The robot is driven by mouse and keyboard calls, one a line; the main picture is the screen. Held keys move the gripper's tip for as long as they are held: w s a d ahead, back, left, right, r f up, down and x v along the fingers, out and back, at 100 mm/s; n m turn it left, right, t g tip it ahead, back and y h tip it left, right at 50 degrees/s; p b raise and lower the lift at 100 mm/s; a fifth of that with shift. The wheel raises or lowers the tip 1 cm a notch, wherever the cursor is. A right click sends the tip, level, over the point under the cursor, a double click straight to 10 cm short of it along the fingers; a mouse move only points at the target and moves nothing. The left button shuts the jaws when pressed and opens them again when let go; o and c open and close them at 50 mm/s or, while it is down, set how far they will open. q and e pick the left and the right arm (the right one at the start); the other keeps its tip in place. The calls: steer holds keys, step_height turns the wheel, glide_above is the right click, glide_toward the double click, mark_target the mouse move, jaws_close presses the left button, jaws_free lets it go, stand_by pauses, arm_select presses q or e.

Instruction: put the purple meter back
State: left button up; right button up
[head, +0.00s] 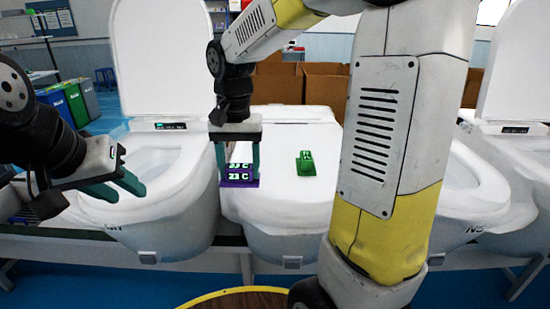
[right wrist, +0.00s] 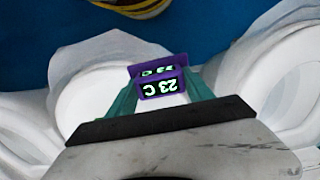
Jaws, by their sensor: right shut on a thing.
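The purple meter (head: 239,181) shows a "23 C" display and is held between the teal fingers of my right gripper (head: 239,165). It hangs at the left edge of the middle toilet's closed lid (head: 285,195); I cannot tell whether it touches the lid. In the right wrist view the purple meter (right wrist: 160,83) sits between the fingertips of my right gripper (right wrist: 160,92). A green meter (head: 305,163) lies on the same lid, to the right of the purple one. My left gripper (head: 128,185) is empty with its fingers apart, over the left toilet.
The left toilet (head: 165,175) has its lid raised. The right toilet (head: 490,195) is partly behind my own arm. Cardboard boxes (head: 275,85) stand behind the middle toilet. Colored bins (head: 75,100) stand at the far left. A round yellow-rimmed wooden top (head: 235,300) is at the bottom.

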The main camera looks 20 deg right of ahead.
steer(key=w+d, duration=0.3)
steer(key=w, duration=0.1)
steer(key=w+d+f, duration=0.1)
steer(key=w+d, duration=0.2)
steer(key=w, duration=0.1)
steer(key=w+d, duration=0.3)
steer(key=w, duration=0.1)
steer(key=shift+w+d+f, duration=0.1)
steer(key=shift+w+f, duration=0.15)
steer(key=shift+f, duration=1.75)
steer(key=shift+f, duration=0.15)
steer(key=o, duration=1.7)
steer(key=shift+c, duration=0.2)
